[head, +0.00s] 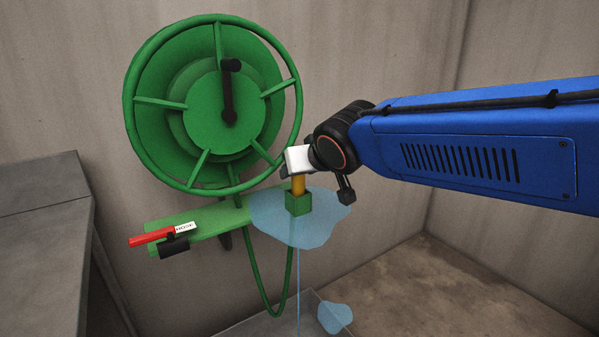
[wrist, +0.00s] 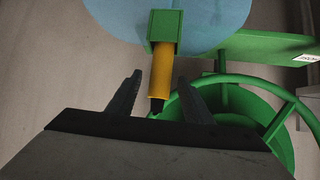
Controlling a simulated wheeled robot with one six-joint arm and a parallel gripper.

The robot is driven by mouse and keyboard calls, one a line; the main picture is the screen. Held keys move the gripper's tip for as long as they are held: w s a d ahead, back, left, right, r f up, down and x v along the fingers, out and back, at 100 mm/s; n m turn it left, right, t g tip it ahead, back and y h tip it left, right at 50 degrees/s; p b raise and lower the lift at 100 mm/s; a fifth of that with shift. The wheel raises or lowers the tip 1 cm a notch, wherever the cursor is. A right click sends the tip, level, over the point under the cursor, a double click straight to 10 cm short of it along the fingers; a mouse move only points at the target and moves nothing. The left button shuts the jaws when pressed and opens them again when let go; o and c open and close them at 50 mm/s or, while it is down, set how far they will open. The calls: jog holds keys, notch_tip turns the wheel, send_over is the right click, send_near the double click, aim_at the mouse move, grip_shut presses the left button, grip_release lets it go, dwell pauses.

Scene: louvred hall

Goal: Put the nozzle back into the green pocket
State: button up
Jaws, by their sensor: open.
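The yellow nozzle (head: 298,185) stands upright with one end in the small green pocket (head: 298,204) on the green shelf below the reel. In the wrist view the nozzle (wrist: 161,68) comes out of the pocket (wrist: 163,32) and its dark end points towards my gripper. My gripper (wrist: 160,78) is open, with one finger on each side of the nozzle and a visible gap to both. In the head view the wrist hides the nozzle's upper end. How deep the nozzle sits in the pocket is hidden by the pocket's walls.
A large green hose reel (head: 150,100) hangs on the wall. A red lever (head: 151,236) with a white HOSE tag (head: 185,228) is on the shelf's left. A blue, water-like patch (head: 325,225) lies around the pocket, with a thin stream below and a puddle (head: 335,318).

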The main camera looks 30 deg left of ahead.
notch_tip(320, 180, up, 6)
jog(key=s+d, duration=0.2)
jog(key=shift+d+f, duration=0.15)
jog(key=shift+f, duration=0.05)
jog(key=shift+r, duration=0.1)
